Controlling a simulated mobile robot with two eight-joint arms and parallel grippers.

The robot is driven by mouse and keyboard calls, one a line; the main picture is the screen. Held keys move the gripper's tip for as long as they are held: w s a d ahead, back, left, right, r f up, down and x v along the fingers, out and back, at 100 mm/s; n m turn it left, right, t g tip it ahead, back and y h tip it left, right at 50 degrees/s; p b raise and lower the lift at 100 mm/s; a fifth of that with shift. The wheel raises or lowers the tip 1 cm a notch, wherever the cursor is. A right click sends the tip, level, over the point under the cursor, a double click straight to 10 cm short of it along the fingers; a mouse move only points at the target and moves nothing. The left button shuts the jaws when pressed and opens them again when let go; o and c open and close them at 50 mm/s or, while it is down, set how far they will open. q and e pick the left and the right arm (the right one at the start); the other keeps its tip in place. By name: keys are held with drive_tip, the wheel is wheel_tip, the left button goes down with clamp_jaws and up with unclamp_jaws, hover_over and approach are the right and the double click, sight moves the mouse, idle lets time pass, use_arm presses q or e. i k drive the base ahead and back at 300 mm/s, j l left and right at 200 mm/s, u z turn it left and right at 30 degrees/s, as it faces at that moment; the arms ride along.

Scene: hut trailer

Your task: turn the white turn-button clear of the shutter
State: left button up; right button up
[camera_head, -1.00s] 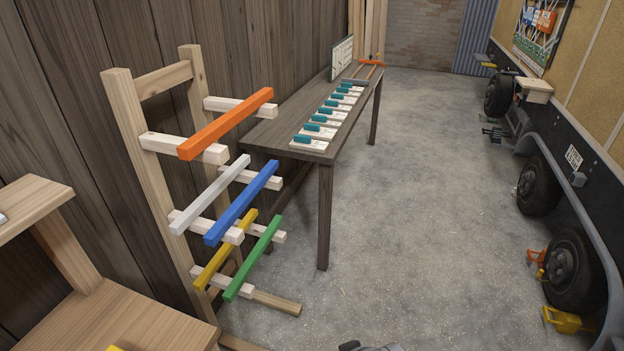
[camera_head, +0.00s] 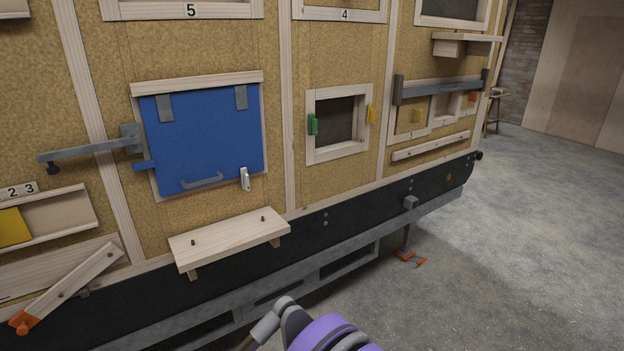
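The white turn-button (camera_head: 245,179) sits at the lower right corner of the blue shutter (camera_head: 205,140). It stands roughly upright and overlaps the shutter's bottom edge. The shutter is closed over its opening, with two grey hinge straps at its top and a grey handle (camera_head: 202,181) near its bottom edge. Part of my own arm, purple and grey, shows at the bottom middle of the head view. Neither gripper's fingers show in the head view.
A wooden shelf (camera_head: 230,240) juts out below the shutter. A grey bar (camera_head: 85,152) sticks out at its left. A framed opening (camera_head: 338,125) with green and yellow buttons is to the right. Open concrete floor (camera_head: 530,220) lies at the right.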

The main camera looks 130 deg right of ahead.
sight(244, 177)
drive_tip(key=z, duration=3.65)
